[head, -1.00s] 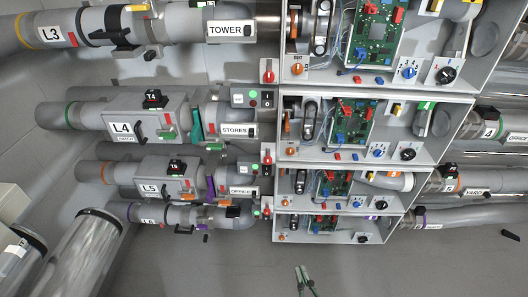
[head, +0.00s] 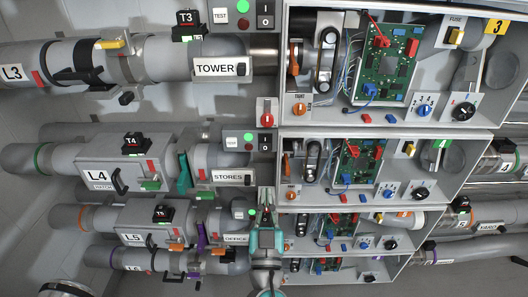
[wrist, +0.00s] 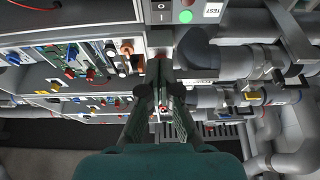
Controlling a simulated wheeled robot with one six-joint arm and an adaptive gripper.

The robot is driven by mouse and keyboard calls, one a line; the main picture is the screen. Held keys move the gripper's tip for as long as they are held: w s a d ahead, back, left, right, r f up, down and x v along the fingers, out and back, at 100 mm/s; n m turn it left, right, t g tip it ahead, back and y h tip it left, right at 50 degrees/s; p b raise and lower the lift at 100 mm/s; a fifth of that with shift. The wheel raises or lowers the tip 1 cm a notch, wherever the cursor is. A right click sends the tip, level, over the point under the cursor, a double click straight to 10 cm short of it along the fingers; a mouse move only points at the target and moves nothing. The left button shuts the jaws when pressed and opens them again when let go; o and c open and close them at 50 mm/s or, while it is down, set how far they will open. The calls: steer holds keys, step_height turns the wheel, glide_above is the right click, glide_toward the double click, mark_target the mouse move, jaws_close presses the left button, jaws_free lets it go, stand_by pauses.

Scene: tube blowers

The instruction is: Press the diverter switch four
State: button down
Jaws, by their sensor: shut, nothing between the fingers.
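In the head view the box with the green 4 label (head: 439,152) stands in the row of the L4 STORES line. Beside it is a panel with a black I/O rocker switch (head: 265,142) and a lit green lamp (head: 248,137). No label reading "diverter" is legible, so I cannot tell which switch is meant. My gripper (head: 265,206) is shut and empty, below that rocker and left of the lower boxes. In the wrist view my gripper (wrist: 158,86) points at the panel edges. An I/O rocker (wrist: 160,17) shows above it there; contact cannot be told.
The box with the yellow 3 label (head: 495,27) is above, and two lower boxes stack below. A red handle (head: 266,114) sticks out above the L4 panel. Grey pipes (head: 213,155) crowd the left.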

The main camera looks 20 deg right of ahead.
steer(key=shift+w+r, duration=0.1)
steer(key=shift+w, duration=0.05)
glide_toward(266, 144)
step_height(266, 144, up, 4)
steer(key=w, duration=0.2)
steer(key=shift+w+d+f, duration=0.3)
steer(key=shift+w+d, duration=0.1)
steer(key=shift+w, duration=0.15)
steer(key=shift+w+d+f, duration=0.3)
steer(key=shift+w+d, duration=0.1)
steer(key=shift+w, duration=0.2)
steer(key=shift+w+d+f, duration=0.15)
steer(key=shift+w+f, duration=0.15)
steer(key=shift+w, duration=0.25)
